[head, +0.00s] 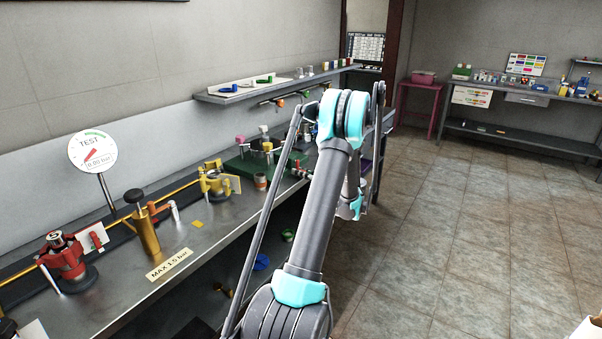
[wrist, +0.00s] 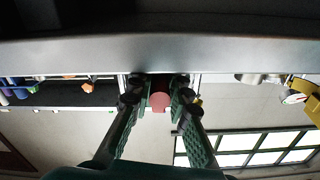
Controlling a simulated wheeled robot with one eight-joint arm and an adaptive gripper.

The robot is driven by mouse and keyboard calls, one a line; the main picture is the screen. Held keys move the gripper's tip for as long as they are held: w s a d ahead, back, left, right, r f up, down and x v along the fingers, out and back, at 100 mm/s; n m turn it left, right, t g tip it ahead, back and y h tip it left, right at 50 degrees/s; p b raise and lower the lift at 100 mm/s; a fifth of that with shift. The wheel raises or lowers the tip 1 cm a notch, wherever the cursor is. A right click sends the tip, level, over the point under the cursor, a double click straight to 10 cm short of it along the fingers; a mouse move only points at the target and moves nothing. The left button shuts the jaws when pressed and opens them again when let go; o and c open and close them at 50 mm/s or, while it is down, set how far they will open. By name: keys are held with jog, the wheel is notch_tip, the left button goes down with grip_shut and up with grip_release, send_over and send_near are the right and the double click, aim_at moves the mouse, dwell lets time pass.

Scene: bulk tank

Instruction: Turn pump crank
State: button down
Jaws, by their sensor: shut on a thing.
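In the wrist view my gripper (wrist: 158,88) is shut on a dull red round grip (wrist: 160,103), which looks like the pump crank's handle. One green finger lies on each side of it, close to the bench edge. The rest of the crank is hidden. In the head view my own arm covers the gripper and the crank area. The TEST gauge (head: 92,152) stands at the left and reads 0.00 bar. A brass cylinder with a black top (head: 146,228) stands upright on the bench behind a MAX 1.5 bar label (head: 169,265).
The metal bench (head: 205,238) carries a red valve unit (head: 64,262) and a yellow valve unit (head: 216,182). A wall shelf (head: 245,93) with small items is above. Open tiled floor (head: 455,235) lies at the right. A side table (head: 520,140) stands far back.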

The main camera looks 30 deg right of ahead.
jog(key=shift+m, duration=0.3)
jog(key=c, duration=1.4)
grip_release()
jog(key=shift+c, duration=0.2)
jog(key=shift+s, duration=0.15)
jog(key=v, duration=1.1)
jog(key=shift+s+d, duration=0.15)
jog(key=shift+s, duration=0.25)
